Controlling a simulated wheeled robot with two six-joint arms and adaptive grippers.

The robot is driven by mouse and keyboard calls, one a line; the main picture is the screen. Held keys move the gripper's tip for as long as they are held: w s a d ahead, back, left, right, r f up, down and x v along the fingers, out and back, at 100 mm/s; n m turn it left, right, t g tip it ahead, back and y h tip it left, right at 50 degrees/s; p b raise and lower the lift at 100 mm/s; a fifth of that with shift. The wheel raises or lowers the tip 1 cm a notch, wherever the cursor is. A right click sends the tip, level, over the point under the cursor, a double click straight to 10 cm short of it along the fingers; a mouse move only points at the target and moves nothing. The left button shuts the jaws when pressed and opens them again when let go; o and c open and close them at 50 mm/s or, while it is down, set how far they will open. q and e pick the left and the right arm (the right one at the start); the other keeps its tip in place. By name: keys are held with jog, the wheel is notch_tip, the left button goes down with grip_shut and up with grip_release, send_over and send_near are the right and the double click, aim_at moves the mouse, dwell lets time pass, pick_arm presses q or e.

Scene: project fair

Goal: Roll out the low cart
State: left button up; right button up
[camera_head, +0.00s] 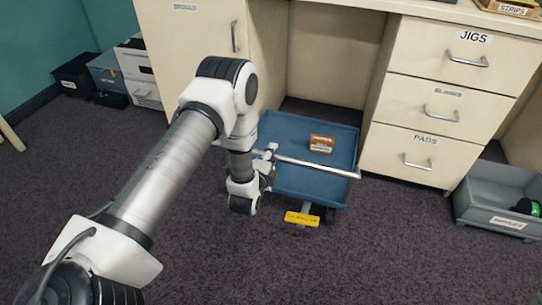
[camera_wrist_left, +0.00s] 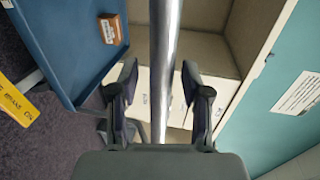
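The low cart (camera_head: 283,181) is a blue tray with a metal handle bar (camera_head: 315,167) across it. It stands partly in the open bay between the cabinet and the drawers. A yellow lettered piece (camera_head: 301,219) sticks out at its near end, by a dark wheel; it also shows in the left wrist view (camera_wrist_left: 17,101). My left gripper (camera_head: 270,154) is at the bar's left end. In the left wrist view, its fingers (camera_wrist_left: 159,75) stand on either side of the bar (camera_wrist_left: 164,60), with visible gaps. My right gripper is in neither view.
A small brown labelled box (camera_head: 321,143) sits on the tray. The drawer unit (camera_head: 420,118) stands close on the right, the cabinet (camera_head: 190,50) on the left. A grey bin (camera_head: 480,205) lies at the right. The carpet (camera_head: 330,265) in front is clear.

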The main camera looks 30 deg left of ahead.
pick_arm(q)
jog(key=v, duration=1.2)
jog(key=shift+d, duration=0.1)
